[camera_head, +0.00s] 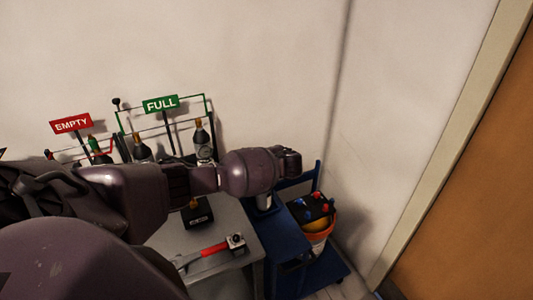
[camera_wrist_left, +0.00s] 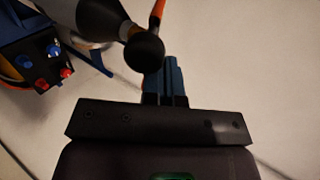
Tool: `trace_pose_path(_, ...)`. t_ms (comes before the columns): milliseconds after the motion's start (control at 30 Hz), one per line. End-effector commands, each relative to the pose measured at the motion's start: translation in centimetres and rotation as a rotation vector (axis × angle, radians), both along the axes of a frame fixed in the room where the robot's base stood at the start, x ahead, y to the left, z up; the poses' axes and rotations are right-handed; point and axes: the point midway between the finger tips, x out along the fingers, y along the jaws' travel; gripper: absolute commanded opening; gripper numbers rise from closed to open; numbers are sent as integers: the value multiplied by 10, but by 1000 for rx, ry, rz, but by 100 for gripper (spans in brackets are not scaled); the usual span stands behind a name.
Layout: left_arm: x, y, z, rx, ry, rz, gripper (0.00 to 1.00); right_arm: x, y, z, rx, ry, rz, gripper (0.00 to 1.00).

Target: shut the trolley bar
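The blue trolley (camera_head: 290,250) stands right of the grey table in the head view. A blue bar (camera_head: 301,180) shows at its back, just beyond my left gripper (camera_head: 292,162); a blue bar (camera_wrist_left: 92,58) also shows in the left wrist view. A grey cylinder (camera_head: 264,203) stands on the trolley, partly hidden by my arm. In the left wrist view a cylinder (camera_wrist_left: 95,15) with a dark shoulder and black knob is close to my gripper's fingers (camera_wrist_left: 165,82). The bluish fingers are close together, with nothing clearly held between them. My right gripper is out of view.
An orange bucket (camera_head: 318,238) with a black box (camera_head: 312,208) of red and blue knobs stands at the trolley's right. A red-handled tool (camera_head: 213,249) lies on the table (camera_head: 232,215). Bottles stand behind by the FULL sign (camera_head: 160,104). The wall is close behind.

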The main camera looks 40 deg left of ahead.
Motion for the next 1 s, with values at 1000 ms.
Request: trace_pose_path(1000, -5, -9, -37, 219, -116, 2, 0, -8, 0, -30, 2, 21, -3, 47)
